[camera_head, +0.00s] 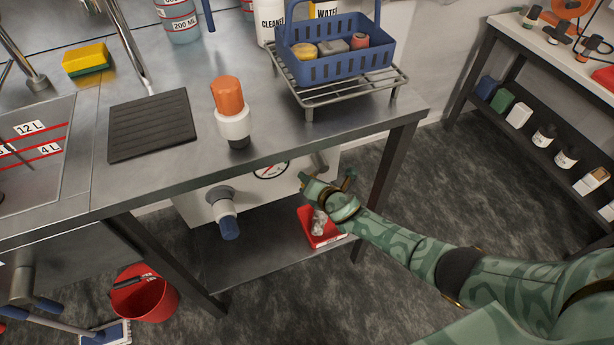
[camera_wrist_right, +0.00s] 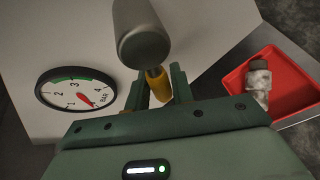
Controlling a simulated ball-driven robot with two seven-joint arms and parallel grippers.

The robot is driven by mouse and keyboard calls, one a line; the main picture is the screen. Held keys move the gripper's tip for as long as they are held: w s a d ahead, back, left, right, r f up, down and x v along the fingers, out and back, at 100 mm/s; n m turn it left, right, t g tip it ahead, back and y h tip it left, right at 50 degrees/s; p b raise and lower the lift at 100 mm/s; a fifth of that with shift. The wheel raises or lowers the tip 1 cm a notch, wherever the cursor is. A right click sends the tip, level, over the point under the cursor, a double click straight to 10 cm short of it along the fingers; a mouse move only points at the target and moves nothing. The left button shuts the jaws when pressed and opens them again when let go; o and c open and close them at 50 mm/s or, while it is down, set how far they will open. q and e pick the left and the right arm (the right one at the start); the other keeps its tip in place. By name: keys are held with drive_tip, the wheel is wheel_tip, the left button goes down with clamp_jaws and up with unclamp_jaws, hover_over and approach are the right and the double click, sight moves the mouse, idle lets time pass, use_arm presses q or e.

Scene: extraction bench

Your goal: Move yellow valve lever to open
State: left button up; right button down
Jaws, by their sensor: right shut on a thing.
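The yellow lever (camera_wrist_right: 160,90) shows in the right wrist view as a short yellow piece between my right gripper's fingers. My right gripper (camera_wrist_right: 160,73) is shut on it. A grey rounded cylinder (camera_wrist_right: 141,35) stands just above the lever in that view. In the head view my right gripper (camera_head: 330,187) is below the bench edge, at the right end of a white box (camera_head: 195,205). The lever itself is mostly hidden there by my gripper. My left gripper is not in view.
A pressure gauge (camera_wrist_right: 76,89) sits on the white box left of my gripper. A red tray (camera_head: 313,228) with a pale fitting lies on the shelf below. A blue-tipped outlet (camera_head: 229,226) sticks out of the box. The bench leg (camera_head: 390,170) stands close on the right.

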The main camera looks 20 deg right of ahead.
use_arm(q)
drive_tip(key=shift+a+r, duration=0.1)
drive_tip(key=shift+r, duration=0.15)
use_arm(e)
drive_tip(key=shift+d+f+n+h, duration=0.25)
drive_tip(key=shift+d+n+h, duration=0.4)
drive_tip(key=shift+n, duration=0.25)
drive_tip(key=shift+d+f+n+h, duration=0.3)
drive_tip(key=shift+d+n+h, duration=0.35)
drive_tip(key=shift+n, duration=0.25)
drive_tip(key=shift+d+f+n+h, duration=0.25)
drive_tip(key=shift+d+n+h, duration=0.4)
drive_tip(key=shift+n, duration=0.25)
drive_tip(key=shift+h, duration=0.25)
drive_tip(key=c, duration=1.2)
unclamp_jaws()
drive_tip(key=shift+r, duration=0.1)
use_arm(q)
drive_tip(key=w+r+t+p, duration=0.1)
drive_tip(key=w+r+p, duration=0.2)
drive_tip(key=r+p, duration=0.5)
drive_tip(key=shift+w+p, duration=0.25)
drive_tip(key=shift+p, duration=0.3)
use_arm(e)
drive_tip(key=v, duration=1.6)
drive_tip(key=shift+s+f, duration=0.2)
drive_tip(key=shift+f, duration=0.05)
